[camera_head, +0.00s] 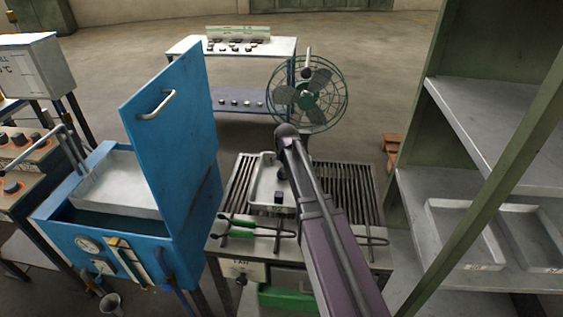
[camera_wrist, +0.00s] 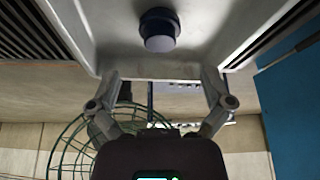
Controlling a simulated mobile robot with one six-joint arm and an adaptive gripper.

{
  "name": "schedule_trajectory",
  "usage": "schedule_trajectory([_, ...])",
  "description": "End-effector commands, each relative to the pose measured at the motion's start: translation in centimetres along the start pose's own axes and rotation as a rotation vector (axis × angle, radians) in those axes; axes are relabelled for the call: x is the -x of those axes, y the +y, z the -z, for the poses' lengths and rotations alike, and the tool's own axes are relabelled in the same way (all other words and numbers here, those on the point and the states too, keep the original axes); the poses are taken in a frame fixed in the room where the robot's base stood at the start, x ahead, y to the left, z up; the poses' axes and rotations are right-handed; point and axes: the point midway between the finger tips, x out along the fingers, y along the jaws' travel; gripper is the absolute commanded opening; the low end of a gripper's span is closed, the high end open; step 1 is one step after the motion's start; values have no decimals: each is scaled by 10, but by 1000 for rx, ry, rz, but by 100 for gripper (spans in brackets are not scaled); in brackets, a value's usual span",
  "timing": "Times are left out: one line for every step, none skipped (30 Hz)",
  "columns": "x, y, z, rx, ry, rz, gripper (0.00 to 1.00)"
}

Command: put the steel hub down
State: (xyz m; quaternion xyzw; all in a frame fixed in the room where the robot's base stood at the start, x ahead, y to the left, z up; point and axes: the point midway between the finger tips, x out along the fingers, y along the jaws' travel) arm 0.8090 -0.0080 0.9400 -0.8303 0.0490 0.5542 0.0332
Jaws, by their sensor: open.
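The steel hub (camera_wrist: 160,30), a dark round piece with a lighter grey face, rests in the pale metal tray (camera_wrist: 120,62) in the wrist view. In the head view a small dark piece that looks like the hub (camera_head: 278,198) sits near the front of the tray (camera_head: 254,190), on the slatted bench. My gripper (camera_wrist: 161,76) is open and empty, its two fingers spread wide at the tray's edge. The hub lies beyond the fingertips, apart from both. In the head view my arm hides most of my gripper.
The slatted bench (camera_head: 364,190) carries tongs (camera_head: 260,231) along its front. A blue furnace box with its lid up (camera_head: 175,130) stands close on the left. A green fan (camera_head: 307,95) stands behind the bench. A shelf unit with trays (camera_head: 465,235) is on the right.

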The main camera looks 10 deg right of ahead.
Motion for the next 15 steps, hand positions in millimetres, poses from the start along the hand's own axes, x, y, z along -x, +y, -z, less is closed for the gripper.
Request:
schedule_trajectory([9,0,1,0,0,0,100])
schedule_trajectory([12,0,1,0,0,0,100])
schedule_trajectory([16,0,1,0,0,0,100])
schedule_trajectory([18,0,1,0,0,0,100])
schedule_trajectory([21,0,1,0,0,0,100])
schedule_trajectory([25,0,1,0,0,0,100])
schedule_trajectory([27,0,1,0,0,0,100])
schedule_trajectory([30,0,1,0,0,0,100])
schedule_trajectory([33,0,1,0,0,0,100])
schedule_trajectory([36,0,1,0,0,0,100])
schedule_trajectory([38,0,1,0,0,0,100])
schedule_trajectory([42,0,1,0,0,0,100])
schedule_trajectory([44,0,1,0,0,0,100])
schedule_trajectory([46,0,1,0,0,0,100])
schedule_trajectory([48,0,1,0,0,0,100])
